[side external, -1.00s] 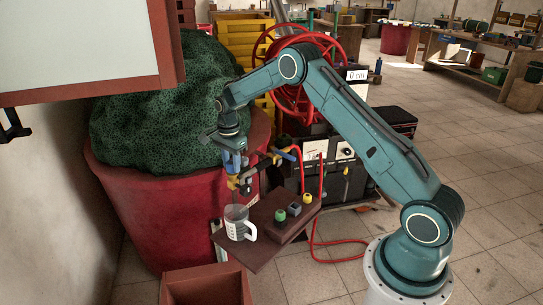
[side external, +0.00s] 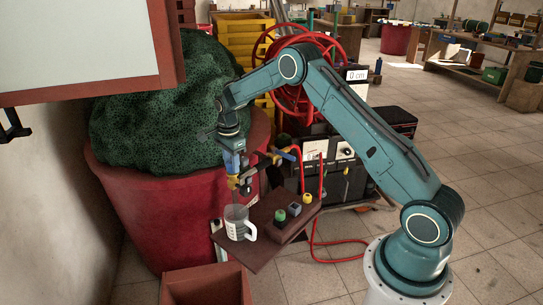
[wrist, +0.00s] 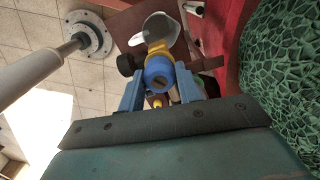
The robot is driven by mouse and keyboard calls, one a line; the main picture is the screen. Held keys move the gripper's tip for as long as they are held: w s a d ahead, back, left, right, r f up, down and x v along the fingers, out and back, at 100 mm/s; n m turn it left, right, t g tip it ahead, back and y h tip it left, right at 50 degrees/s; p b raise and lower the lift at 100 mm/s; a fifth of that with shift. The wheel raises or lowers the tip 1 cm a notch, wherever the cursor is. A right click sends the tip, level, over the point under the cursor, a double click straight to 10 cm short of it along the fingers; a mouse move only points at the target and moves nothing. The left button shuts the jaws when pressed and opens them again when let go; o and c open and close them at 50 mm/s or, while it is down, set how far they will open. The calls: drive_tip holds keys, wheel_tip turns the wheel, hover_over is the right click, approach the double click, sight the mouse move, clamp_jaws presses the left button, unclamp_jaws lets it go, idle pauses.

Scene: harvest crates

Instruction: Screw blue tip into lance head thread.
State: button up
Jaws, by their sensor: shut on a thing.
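My gripper (side external: 234,168) points down over the lance head (side external: 244,187), a yellow and dark fitting held up beside the red tub. In the wrist view, my gripper (wrist: 160,88) has its two blue fingers on either side of the round blue tip (wrist: 158,70). The blue tip is right above the yellow part of the lance head (wrist: 157,47) and looks in line with it. The fingers partly cover the tip in the side view. I cannot tell how deep the tip sits in the thread.
A clear measuring jug (side external: 238,226) stands on a brown shelf (side external: 262,250) below the lance head. Green (side external: 280,216), grey-blue (side external: 295,210) and yellow (side external: 307,198) caps stand on a block to its right. The red tub (side external: 150,215) with green netting is close on the left.

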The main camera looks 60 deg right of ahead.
drive_tip(key=shift+m, duration=0.3)
drive_tip(key=shift+m, duration=0.9)
drive_tip(key=shift+m, duration=0.5)
drive_tip(key=shift+m, duration=0.9)
drive_tip(key=shift+m, duration=0.3)
